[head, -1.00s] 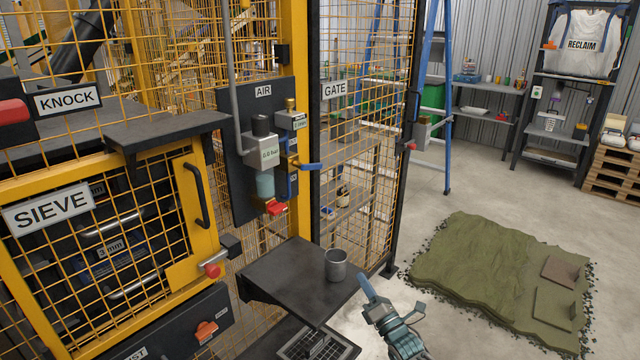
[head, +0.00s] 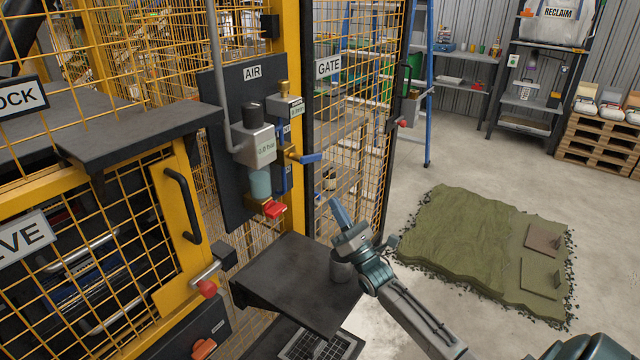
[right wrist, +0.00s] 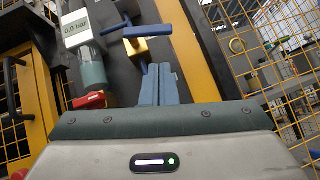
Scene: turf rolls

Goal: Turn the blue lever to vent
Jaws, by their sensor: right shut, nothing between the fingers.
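The blue lever (head: 310,158) sticks out to the right from a brass valve (head: 288,154) on the AIR panel (head: 228,150). It lies roughly level. In the right wrist view the blue lever (right wrist: 148,30) shows ahead of the fingers, above the brass valve body (right wrist: 137,48). My right gripper (head: 336,204) is below and to the right of the lever in the head view, apart from it. Its blue fingers (right wrist: 158,84) are together and empty, pointing up toward the valve. A gauge reads 0.0 bar in the right wrist view. My left gripper is out of view.
A dark shelf (head: 290,280) juts out below the panel, with a grey cup (head: 342,268) partly behind my right gripper. A red handle (head: 270,208) sits under the filter bowl. The GATE mesh (head: 350,130) stands to the right. Open floor and a turf mat (head: 470,240) lie further right.

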